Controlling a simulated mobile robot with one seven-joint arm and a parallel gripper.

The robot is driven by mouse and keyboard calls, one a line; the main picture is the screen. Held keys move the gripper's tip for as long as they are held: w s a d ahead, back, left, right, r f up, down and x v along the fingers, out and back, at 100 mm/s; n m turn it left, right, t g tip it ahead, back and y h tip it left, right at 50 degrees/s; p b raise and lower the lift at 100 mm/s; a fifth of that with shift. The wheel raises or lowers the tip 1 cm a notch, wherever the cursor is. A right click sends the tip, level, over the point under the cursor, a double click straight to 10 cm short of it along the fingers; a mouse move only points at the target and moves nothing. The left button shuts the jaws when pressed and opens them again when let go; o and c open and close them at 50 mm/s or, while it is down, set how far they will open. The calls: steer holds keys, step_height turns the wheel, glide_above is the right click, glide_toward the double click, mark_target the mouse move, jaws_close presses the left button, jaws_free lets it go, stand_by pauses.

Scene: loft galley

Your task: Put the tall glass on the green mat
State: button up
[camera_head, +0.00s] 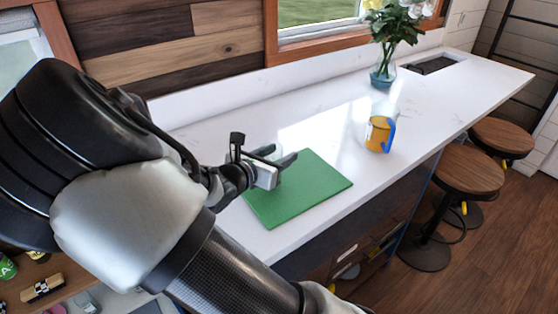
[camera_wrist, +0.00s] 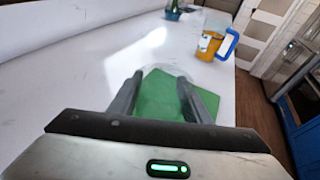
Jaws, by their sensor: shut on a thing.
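The green mat (camera_head: 298,190) lies flat on the white counter, and it also shows in the wrist view (camera_wrist: 163,106) beyond and between my fingers. My gripper (camera_head: 283,162) is over the mat's back left part, and its two fingers show in the wrist view (camera_wrist: 161,85). They are closed in with a gap between them, on the tall glass (camera_wrist: 160,88). The glass is clear and very hard to see; only a faint pale outline shows between and beyond the fingertips. I cannot tell whether its base touches the mat.
A mug-like jug (camera_head: 378,134) with orange contents and a blue handle stands on the counter right of the mat. A vase of white flowers (camera_head: 383,76) stands farther back by the window. Wooden stools (camera_head: 468,168) stand along the counter's right side. The counter between mat and jug is clear.

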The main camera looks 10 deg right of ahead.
steer(key=shift+f, duration=0.8)
steer(key=shift+f, duration=0.2)
steer(key=o, duration=1.2)
steer(key=shift+r, duration=0.3)
steer(key=v, duration=1.2)
steer(key=shift+p, duration=0.35)
